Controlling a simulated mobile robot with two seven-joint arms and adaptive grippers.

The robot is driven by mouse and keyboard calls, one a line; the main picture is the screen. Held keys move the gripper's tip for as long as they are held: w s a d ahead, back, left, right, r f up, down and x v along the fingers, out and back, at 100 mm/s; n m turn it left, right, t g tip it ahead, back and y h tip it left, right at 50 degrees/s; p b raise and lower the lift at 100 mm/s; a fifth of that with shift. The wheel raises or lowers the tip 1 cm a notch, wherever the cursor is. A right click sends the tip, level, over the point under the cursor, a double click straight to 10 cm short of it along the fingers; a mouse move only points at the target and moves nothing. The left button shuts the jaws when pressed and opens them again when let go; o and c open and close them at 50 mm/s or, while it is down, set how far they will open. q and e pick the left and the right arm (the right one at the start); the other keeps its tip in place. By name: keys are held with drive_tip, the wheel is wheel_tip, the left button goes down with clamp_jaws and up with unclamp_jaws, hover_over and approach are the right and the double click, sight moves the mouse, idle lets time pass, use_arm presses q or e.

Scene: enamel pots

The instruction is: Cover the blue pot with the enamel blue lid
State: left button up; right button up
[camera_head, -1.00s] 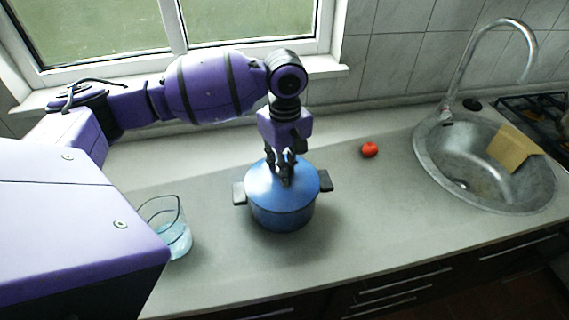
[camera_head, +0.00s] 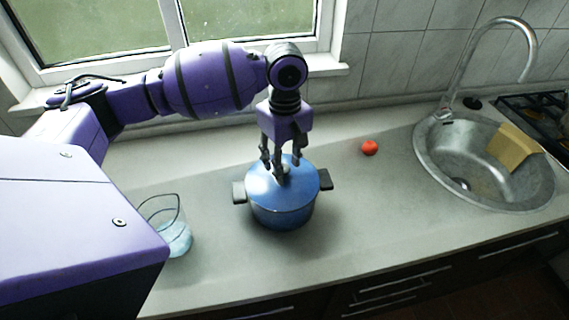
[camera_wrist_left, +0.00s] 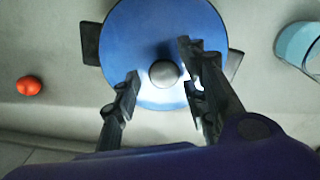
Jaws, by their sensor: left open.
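The blue pot (camera_head: 282,214) stands upright on the counter, with a dark handle on each side. The blue enamel lid (camera_head: 262,182) sits on top of the pot and covers its opening; it also shows in the left wrist view (camera_wrist_left: 150,35). The lid's round grey knob (camera_wrist_left: 164,73) lies between the spread fingers. My left gripper (camera_head: 280,172) is open, pointing down just above the lid around the knob; in the wrist view its fingers (camera_wrist_left: 160,78) stand apart from the knob. My right gripper is not in view.
A clear glass (camera_head: 176,236) with bluish contents stands left of the pot. A red tomato-like item (camera_head: 369,147) lies behind and right. A metal sink (camera_head: 437,160) with a tall faucet (camera_head: 459,70) is at the right.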

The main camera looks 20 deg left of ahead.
use_arm(q)
wheel_tip(320, 180, up, 11)
idle(0.3)
drive_tip(key=shift+f, duration=0.2)
